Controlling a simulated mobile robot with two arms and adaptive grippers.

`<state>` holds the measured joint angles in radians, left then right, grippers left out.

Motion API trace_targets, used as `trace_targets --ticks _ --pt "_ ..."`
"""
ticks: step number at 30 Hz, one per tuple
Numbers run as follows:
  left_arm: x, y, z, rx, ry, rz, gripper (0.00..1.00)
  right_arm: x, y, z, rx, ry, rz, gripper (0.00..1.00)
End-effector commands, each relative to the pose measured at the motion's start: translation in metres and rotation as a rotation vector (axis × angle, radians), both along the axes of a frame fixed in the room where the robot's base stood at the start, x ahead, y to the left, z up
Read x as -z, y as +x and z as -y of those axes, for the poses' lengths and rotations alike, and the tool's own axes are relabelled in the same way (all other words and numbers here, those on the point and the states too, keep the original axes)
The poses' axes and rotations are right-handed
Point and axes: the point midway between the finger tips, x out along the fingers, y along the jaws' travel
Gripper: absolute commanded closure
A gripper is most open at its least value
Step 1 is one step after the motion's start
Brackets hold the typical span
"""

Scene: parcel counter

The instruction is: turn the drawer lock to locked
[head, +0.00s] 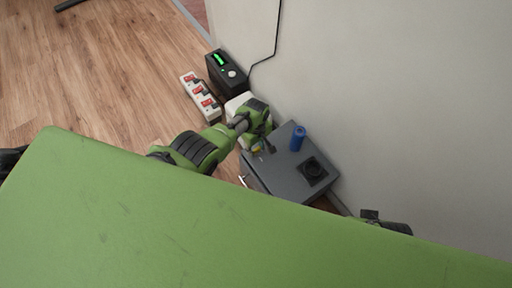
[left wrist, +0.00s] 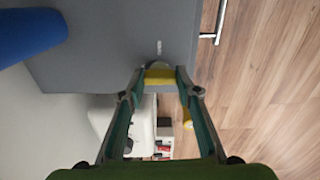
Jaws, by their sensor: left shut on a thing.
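The grey drawer cabinet (head: 282,178) stands against the wall; its top also fills the upper left of the left wrist view (left wrist: 120,45). A yellow lock knob (left wrist: 160,76) sits at the cabinet's edge, by a small pale mark on the grey surface. My left gripper (left wrist: 159,82) is shut on this knob, one fingertip on each side. In the head view my left gripper (head: 264,145) is at the cabinet's left end, with a bit of yellow beside it. The lock's exact angle is hard to tell. Part of my right gripper (head: 370,215) shows; its fingers are unclear.
A metal drawer handle (left wrist: 218,24) juts from the front. A white box (head: 236,104), a strip with red switches (head: 201,94) and a black box (head: 226,73) are beyond. A green surface (head: 150,220) fills the foreground.

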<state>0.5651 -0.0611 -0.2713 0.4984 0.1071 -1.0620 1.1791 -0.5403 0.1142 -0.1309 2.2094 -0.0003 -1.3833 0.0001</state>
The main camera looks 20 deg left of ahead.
Motion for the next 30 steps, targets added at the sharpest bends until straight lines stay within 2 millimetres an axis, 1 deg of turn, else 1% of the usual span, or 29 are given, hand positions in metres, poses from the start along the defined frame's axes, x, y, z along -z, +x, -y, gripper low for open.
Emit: trace_targets --ticks 1,2,3,13,17,23,30 --pt "0.000 0.000 0.000 -0.003 -0.001 0.000 0.62 0.000 0.000 0.000 0.000 0.000 0.000 1.00" --pt "0.000 0.000 0.000 -0.003 -0.001 0.000 0.54 0.000 0.000 0.000 0.000 0.000 0.000 1.00" --pt "0.000 0.000 0.000 -0.003 -0.001 0.000 0.53 0.000 0.000 0.000 0.000 0.000 0.000 1.00" --pt "0.000 0.000 0.000 -0.001 0.000 0.000 0.53 -0.002 0.003 -0.002 -0.002 0.003 0.008 1.00" --pt "-0.004 0.001 0.000 0.000 -0.001 0.002 0.53 -0.001 0.002 -0.001 -0.002 0.003 0.006 1.00" --pt "-0.017 0.001 0.001 0.000 -0.003 0.002 0.53 -0.001 0.001 -0.001 -0.001 0.001 0.004 1.00" --pt "-0.043 0.001 0.000 -0.001 -0.002 0.003 0.53 -0.001 0.001 -0.001 -0.001 0.001 0.002 1.00"
